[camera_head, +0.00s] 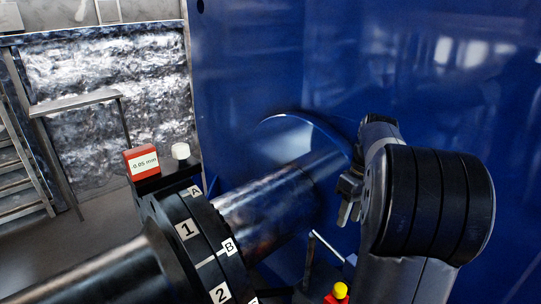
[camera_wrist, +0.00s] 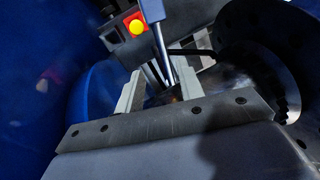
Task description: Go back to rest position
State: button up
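My gripper (camera_head: 346,212) is right of centre in the head view, beside the shiny metal shaft (camera_head: 275,205) and in front of the blue housing (camera_head: 270,60). In the wrist view my gripper (camera_wrist: 159,66) shows two pale fingers standing apart, with nothing visibly clamped between them. A thin metal rod (camera_wrist: 158,35) passes behind the gap between the fingers. My arm's dark wrist hides part of the housing and the area below it.
A black coupling (camera_head: 205,245) marked with numbers and letters surrounds the shaft. A red 0.05 mm block (camera_head: 141,160) and a white knob (camera_head: 181,151) sit above it. A yellow button (camera_head: 340,290) on a red base is low, near my arm. A bench (camera_head: 75,102) stands back left.

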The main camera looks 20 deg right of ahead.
aim_at(336, 251)
jog(key=f, duration=0.3)
jog(key=a+f, duration=0.1)
jog(key=f, duration=0.2)
jog(key=a+f, duration=0.1)
jog(key=f, duration=0.2)
jog(key=shift+s+f+p, duration=0.25)
jog(key=shift+f+p, duration=0.05)
jog(key=shift+a, duration=0.1)
